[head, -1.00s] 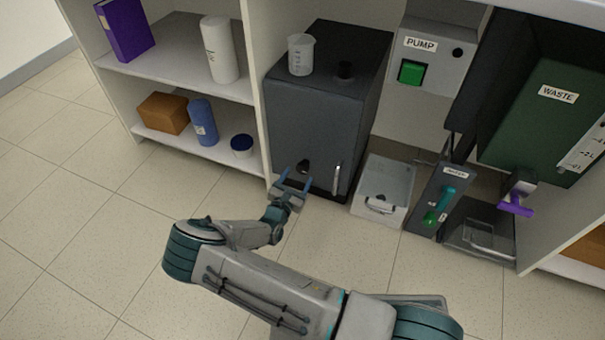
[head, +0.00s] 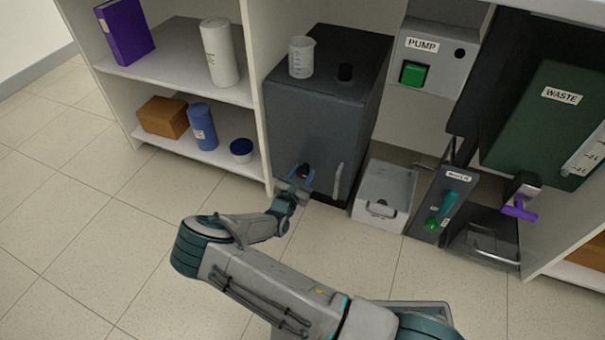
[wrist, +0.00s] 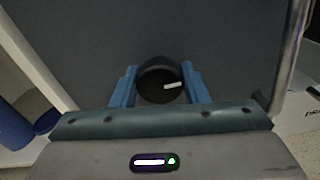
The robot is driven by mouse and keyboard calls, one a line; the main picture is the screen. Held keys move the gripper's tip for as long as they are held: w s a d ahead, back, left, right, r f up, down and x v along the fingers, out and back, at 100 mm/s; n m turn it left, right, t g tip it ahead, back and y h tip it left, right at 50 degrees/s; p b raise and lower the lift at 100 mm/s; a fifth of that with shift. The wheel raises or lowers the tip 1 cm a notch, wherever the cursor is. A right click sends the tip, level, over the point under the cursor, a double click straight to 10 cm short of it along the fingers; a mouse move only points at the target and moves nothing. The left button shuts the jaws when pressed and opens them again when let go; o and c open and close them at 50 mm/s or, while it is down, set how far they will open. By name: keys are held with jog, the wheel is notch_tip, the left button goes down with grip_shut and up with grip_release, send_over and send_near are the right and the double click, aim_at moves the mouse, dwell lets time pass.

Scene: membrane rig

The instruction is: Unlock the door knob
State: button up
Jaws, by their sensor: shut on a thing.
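The door knob (wrist: 158,84) is a round black knob with a white pointer mark. In the wrist view it sits between the blue fingers of my gripper (wrist: 159,88), and its mark points to the right, slightly upward. My gripper is shut on the knob. The knob is on the front door of a dark grey cabinet (head: 314,138). In the head view my gripper (head: 302,174) is at the lower left of that door and largely covers the knob. The cabinet's vertical handle (head: 338,181) is to the right of my gripper, and it also shows in the wrist view (wrist: 291,55).
A beaker (head: 301,57) stands on the cabinet. A lidded grey box (head: 385,190) and a panel with teal and green controls (head: 440,205) are to the right. Shelves on the left hold a blue bottle (head: 202,127) and a brown box (head: 164,117). The floor in front is clear.

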jog(key=n+p, duration=0.2)
jog(key=p, duration=0.1)
jog(key=shift+r+n, duration=0.15)
jog(key=shift+n, duration=0.25)
jog(key=n+p, duration=0.2)
jog(key=n, duration=0.5)
jog(key=n+p, duration=0.1)
jog(key=n, duration=0.1)
jog(key=shift+f+n, duration=0.2)
jog(key=shift+n, duration=0.2)
jog(key=n, duration=0.5)
jog(key=shift+a, duration=0.1)
jog(key=shift+n, duration=0.3)
jog(key=o, duration=1)
